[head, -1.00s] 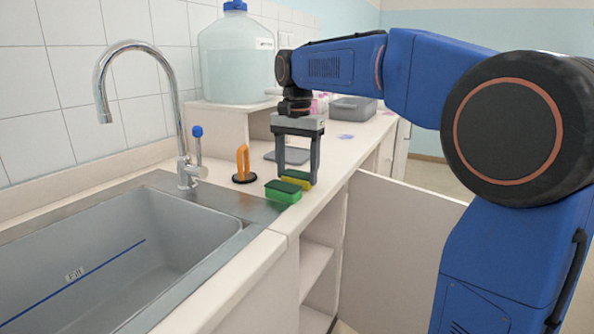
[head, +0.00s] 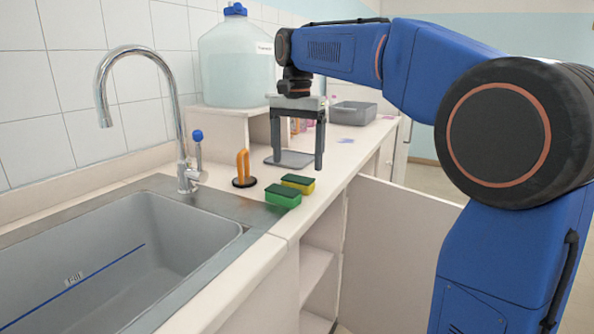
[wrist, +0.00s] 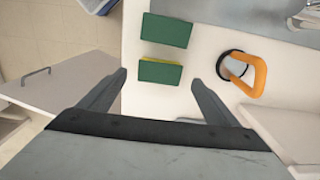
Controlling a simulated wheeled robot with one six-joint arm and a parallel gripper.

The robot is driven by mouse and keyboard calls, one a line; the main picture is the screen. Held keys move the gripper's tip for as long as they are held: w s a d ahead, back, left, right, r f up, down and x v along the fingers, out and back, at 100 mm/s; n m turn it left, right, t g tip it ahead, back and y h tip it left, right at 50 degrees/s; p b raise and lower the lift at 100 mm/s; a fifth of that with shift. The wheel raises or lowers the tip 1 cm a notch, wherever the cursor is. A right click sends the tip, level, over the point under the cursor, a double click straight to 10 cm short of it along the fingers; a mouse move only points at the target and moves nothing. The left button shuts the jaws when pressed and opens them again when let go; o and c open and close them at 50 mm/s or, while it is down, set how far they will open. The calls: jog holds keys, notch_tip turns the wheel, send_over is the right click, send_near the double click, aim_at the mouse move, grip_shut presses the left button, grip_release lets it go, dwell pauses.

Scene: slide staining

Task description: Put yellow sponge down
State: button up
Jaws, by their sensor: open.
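The yellow sponge (head: 300,185), with a dark green top, lies flat on the white counter just behind the green sponge (head: 283,198). In the wrist view the yellow sponge (wrist: 160,72) shows mostly its green top, with a thin yellow edge. The green sponge (wrist: 166,30) lies beside it, with a small gap between them. My gripper (head: 297,163) is open and empty, above the counter and a little behind the yellow sponge. In the wrist view its fingers (wrist: 158,80) are spread wide, one on each side of the yellow sponge's near edge.
An orange-handled tool on a black round base (head: 243,170) stands left of the sponges. The sink (head: 120,250) with its tap (head: 180,120) is at the left. A large bottle (head: 236,60) and a grey tray (head: 353,113) are farther back. An open cabinet door (head: 400,240) hangs below the counter.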

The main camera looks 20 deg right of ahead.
aim_at(297, 180)
notch_tip(297, 180, up, 7)
jog(key=shift+f, duration=0.2)
jog(key=shift+s, duration=0.1)
jog(key=s+d+f+n+t, duration=0.1)
jog(key=s+d+f+n, duration=0.1)
jog(key=s+f, duration=0.8)
jog(key=s+d+f+n+t, duration=0.2)
jog(key=s+d+f+n, duration=0.1)
jog(key=s+f, duration=0.7)
jog(key=s+d+f+n+t, duration=0.1)
jog(key=s+f+n, duration=0.3)
jog(key=s+f, duration=0.6)
jog(key=shift+s+d+f+t, duration=0.25)
jog(key=shift+d+f+t, duration=0.2)
jog(key=shift+d, duration=0.2)
